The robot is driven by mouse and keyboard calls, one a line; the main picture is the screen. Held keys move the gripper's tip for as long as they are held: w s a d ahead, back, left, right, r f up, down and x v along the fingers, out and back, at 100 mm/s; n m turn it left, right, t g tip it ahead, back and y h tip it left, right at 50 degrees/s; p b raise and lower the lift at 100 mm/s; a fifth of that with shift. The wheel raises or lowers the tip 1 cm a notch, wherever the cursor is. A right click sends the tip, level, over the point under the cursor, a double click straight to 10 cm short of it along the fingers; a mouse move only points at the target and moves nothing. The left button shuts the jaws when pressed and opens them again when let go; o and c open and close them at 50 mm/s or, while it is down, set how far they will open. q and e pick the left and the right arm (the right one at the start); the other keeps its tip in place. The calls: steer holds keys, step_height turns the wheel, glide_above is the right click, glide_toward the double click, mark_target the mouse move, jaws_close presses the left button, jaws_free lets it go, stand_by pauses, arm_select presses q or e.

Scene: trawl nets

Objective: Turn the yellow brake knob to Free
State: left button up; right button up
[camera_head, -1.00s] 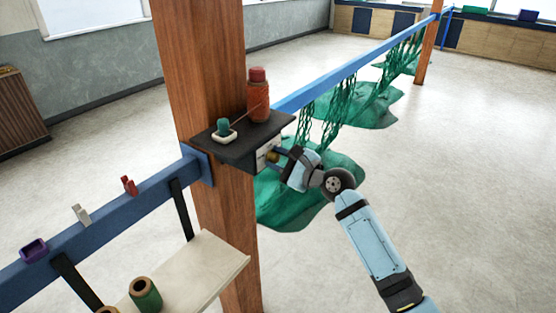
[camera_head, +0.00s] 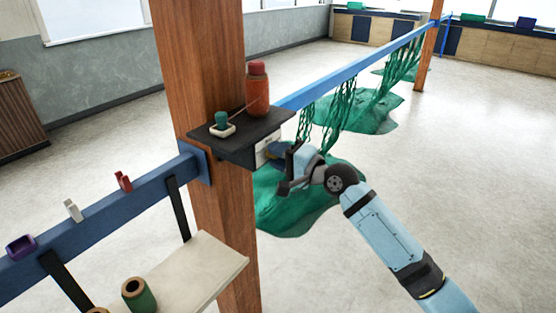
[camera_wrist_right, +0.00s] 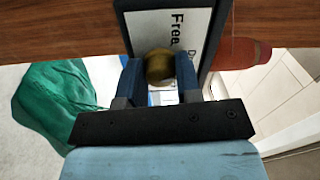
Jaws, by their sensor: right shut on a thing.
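The yellow brake knob (camera_wrist_right: 159,66) shows in the right wrist view, in front of a white label plate (camera_wrist_right: 178,30) that reads "Free", with a second word partly hidden. My right gripper (camera_wrist_right: 160,80) is shut on the knob, one finger on each side of it. In the head view my right gripper (camera_head: 284,156) reaches the plate (camera_head: 262,150) under the dark shelf on the wooden post, and its fingers hide the knob. Which way the knob points is hard to tell. My left gripper is not in view.
The dark shelf (camera_head: 240,135) above holds an orange bottle (camera_head: 257,90) and a small dish with a green item (camera_head: 222,126). The wooden post (camera_head: 205,70) stands close behind. Green nets (camera_head: 300,205) hang from the blue beam (camera_head: 360,65). The floor at right is clear.

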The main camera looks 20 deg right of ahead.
steer(key=n+b, duration=0.3)
steer(key=n, duration=0.5)
steer(key=shift+n, duration=0.4)
stand_by(0.4)
steer(key=o, duration=0.9)
steer(key=b+v, duration=0.3)
steer(key=v, duration=1)
steer(key=shift+s+d, duration=0.25)
steer(key=shift+d, duration=0.05)
